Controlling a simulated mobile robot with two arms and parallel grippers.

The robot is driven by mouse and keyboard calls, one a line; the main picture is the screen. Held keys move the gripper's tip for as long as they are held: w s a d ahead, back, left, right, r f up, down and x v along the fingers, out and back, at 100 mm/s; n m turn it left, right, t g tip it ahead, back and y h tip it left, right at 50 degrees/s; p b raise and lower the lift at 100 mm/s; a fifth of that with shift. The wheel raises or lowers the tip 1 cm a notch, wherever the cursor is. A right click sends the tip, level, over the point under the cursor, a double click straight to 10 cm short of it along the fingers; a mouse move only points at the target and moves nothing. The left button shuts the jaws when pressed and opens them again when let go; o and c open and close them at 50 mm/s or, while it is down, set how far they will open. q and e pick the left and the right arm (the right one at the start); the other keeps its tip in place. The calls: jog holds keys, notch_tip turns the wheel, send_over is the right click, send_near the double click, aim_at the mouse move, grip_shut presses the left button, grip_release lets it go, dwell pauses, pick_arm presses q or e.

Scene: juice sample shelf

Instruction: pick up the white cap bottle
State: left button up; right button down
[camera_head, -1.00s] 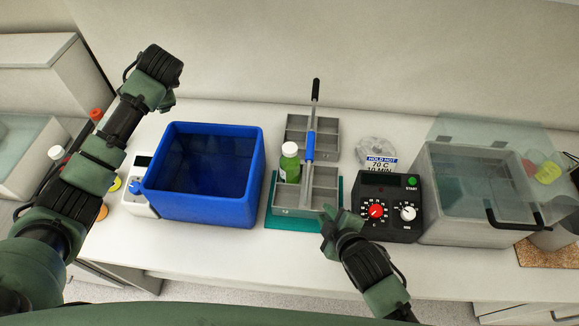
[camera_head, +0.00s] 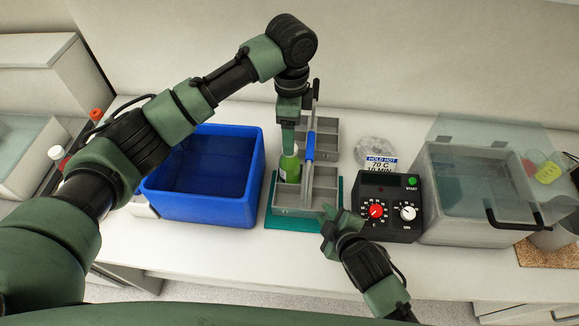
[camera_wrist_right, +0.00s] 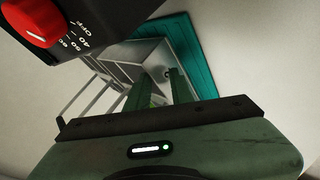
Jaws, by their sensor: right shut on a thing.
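The green juice bottle (camera_head: 290,167) stands upright in a left compartment of the grey divided carrier (camera_head: 322,190). Its white cap is now hidden behind my left gripper (camera_head: 288,147), which points down over the bottle's top. Whether its fingers are closed on the cap does not show. My right gripper (camera_head: 328,219) is at the carrier's front right corner, shut on the carrier's wall. In the right wrist view its fingers (camera_wrist_right: 160,92) reach to the grey carrier (camera_wrist_right: 153,62), and a bit of green shows between them.
A blue bin (camera_head: 210,214) stands left of the carrier, which sits on a teal mat (camera_head: 338,185). A black control box (camera_head: 390,232) and a grey lidded bath (camera_head: 470,232) stand to the right. The carrier's upright handle (camera_head: 310,145) is close beside my left gripper.

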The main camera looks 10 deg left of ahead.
aim_at(290, 166)
pick_arm(q)
notch_tip(290, 166, down, 7)
jog(key=shift+w+a+f, duration=0.15)
grip_shut()
dwell(0.5)
